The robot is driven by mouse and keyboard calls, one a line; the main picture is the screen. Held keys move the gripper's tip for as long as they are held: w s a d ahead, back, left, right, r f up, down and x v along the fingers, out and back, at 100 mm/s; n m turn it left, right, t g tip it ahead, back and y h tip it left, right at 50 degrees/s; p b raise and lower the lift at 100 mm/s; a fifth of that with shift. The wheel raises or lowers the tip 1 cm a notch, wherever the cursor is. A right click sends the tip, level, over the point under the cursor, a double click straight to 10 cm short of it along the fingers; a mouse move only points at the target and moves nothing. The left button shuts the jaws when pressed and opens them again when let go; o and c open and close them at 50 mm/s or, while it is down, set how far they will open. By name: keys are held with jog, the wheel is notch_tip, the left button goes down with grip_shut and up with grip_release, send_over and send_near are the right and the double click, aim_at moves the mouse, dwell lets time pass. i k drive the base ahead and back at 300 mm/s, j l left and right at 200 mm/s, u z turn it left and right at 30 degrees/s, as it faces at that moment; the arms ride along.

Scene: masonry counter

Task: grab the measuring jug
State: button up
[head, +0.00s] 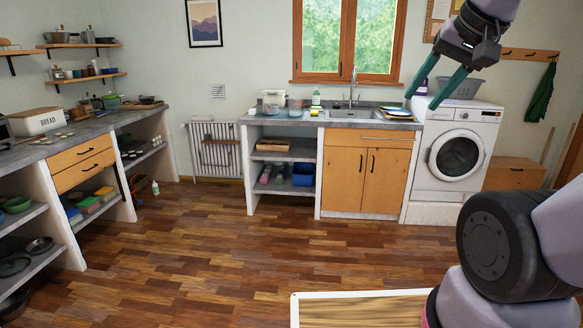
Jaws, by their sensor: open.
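I cannot pick out the measuring jug for certain at this size. A small clear bluish vessel (295,104) stands on the sink counter (258,119), left of the sink, and may be the jug. A pale, clear-looking container (272,98) stands beside it on its left. My gripper (420,102) is raised at the upper right, in front of the washing machine. Its two green fingers point down and left, apart, with nothing between them. It is well to the right of the clear vessels and not touching them.
The sink (355,114) has a tall tap, with stacked plates (395,111) at its right. A washing machine (464,150) carries a grey basket (459,87). A bread bin (36,121) and small items crowd the left counter. The wooden floor (215,240) between is clear.

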aim_at(294, 103)
jog(key=i, duration=2.8)
jog(key=i+u, duration=0.15)
jog(key=i, duration=0.5)
jog(key=i+l, duration=0.15)
jog(key=i, duration=0.55)
jog(key=i+l+u, duration=0.1)
jog(key=i+u, duration=0.15)
jog(key=i, duration=0.2)
